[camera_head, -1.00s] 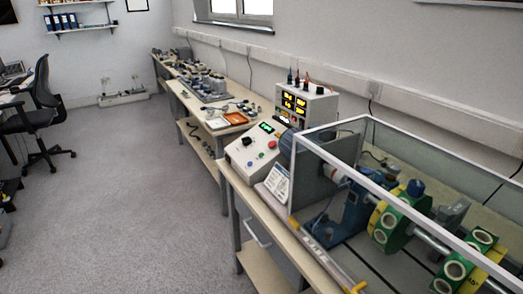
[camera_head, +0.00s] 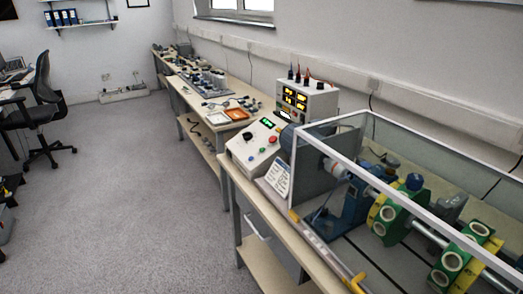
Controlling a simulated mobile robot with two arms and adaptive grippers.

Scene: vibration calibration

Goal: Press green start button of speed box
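The speed box (camera_head: 240,150) is a white box with a sloped front panel, standing on the bench just left of the clear-walled enclosure. Its panel carries a lit green display (camera_head: 267,123), a black knob (camera_head: 247,136), a red button (camera_head: 272,140), a green button (camera_head: 262,150) and a blue button (camera_head: 251,158). The buttons are small, and nothing covers them. Neither of my grippers shows in the head view.
A transparent enclosure (camera_head: 345,118) with a shaft and green-yellow discs fills the right side. A white meter box (camera_head: 320,103) with yellow displays stands behind the speed box. An office chair (camera_head: 40,105) is at left; the grey floor (camera_head: 120,200) between is clear.

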